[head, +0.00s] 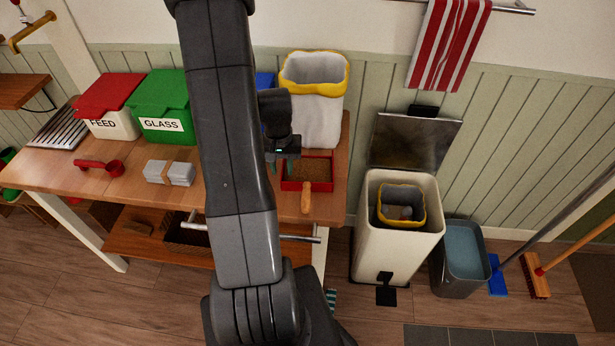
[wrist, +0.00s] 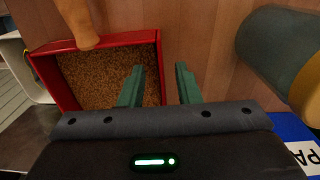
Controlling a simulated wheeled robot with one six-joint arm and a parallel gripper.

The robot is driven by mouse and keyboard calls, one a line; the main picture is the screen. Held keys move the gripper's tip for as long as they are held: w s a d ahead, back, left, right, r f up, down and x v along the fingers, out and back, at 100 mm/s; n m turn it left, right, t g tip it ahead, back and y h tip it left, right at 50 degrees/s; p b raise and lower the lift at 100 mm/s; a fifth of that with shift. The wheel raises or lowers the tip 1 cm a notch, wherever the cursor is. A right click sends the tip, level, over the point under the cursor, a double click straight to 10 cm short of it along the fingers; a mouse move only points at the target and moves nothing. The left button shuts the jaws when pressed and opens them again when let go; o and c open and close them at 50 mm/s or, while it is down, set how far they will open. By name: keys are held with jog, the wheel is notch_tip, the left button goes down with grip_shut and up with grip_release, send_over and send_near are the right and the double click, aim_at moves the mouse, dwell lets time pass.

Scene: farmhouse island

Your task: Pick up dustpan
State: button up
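The dustpan is a red tray (head: 329,158) with a wooden handle (head: 306,202), at the right end of the wooden table. It holds brown granular stuff. In the wrist view the red dustpan (wrist: 60,47) is at the upper left, with its wooden handle (wrist: 77,23) toward the top. My gripper (head: 280,167) is above the left part of the dustpan. In the wrist view my gripper (wrist: 158,82) is open, its two green fingers apart. One finger is over the pan and the other over bare wood beside it.
A white bin with a yellow rim (head: 314,105) stands behind the dustpan. A green GLASS box (head: 163,104) and red-lidded FEED box (head: 109,118) stand left. A cylinder (wrist: 277,52) is close right of my gripper. An open cream bin (head: 395,235) stands right of the table.

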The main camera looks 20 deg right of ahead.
jog(key=shift+a+f, duration=0.1)
jog(key=shift+f, duration=1.35)
grip_shut()
jog(key=shift+r, duration=0.1)
notch_tip(320, 180, up, 10)
jog(key=shift+f+b, duration=0.1)
jog(key=shift+b, duration=0.2)
